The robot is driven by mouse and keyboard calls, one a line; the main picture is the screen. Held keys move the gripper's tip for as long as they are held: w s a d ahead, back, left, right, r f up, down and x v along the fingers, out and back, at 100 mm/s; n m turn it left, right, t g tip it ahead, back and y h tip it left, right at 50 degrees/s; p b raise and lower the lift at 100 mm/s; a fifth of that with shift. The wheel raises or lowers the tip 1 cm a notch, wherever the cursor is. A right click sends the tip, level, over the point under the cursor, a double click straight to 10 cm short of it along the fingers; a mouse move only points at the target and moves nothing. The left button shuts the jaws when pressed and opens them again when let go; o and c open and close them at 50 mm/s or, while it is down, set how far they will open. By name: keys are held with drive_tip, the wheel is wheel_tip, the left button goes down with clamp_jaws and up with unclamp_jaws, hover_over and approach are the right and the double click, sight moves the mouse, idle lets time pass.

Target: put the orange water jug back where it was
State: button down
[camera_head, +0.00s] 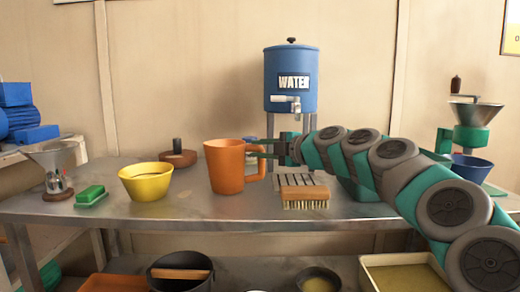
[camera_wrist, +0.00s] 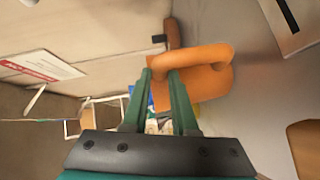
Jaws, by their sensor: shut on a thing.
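The orange water jug (camera_head: 223,168) is upright over the left-middle part of the metal table (camera_head: 200,214), with its handle to the right. My gripper (camera_head: 262,148) reaches in from the right and is shut on the handle. In the wrist view, the two green fingers (camera_wrist: 160,74) meet the handle loop, and the jug (camera_wrist: 207,82) lies just beyond them. I cannot tell whether its base touches the table. The blue water dispenser (camera_head: 291,72) stands behind my gripper at the back of the table.
A yellow bowl (camera_head: 146,183) stands left of the jug, with a green sponge (camera_head: 90,194) and a metal funnel (camera_head: 52,160) further left. A brush (camera_head: 303,193) and slatted rack lie right. A brown weight-like block (camera_head: 178,158) is behind.

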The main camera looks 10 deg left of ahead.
drive_tip(key=shift+f, duration=0.1)
drive_tip(key=c, duration=0.7)
unclamp_jaws()
drive_tip(key=b+v, duration=0.1)
drive_tip(key=v, duration=1.1)
drive_tip(key=shift+s, duration=0.1)
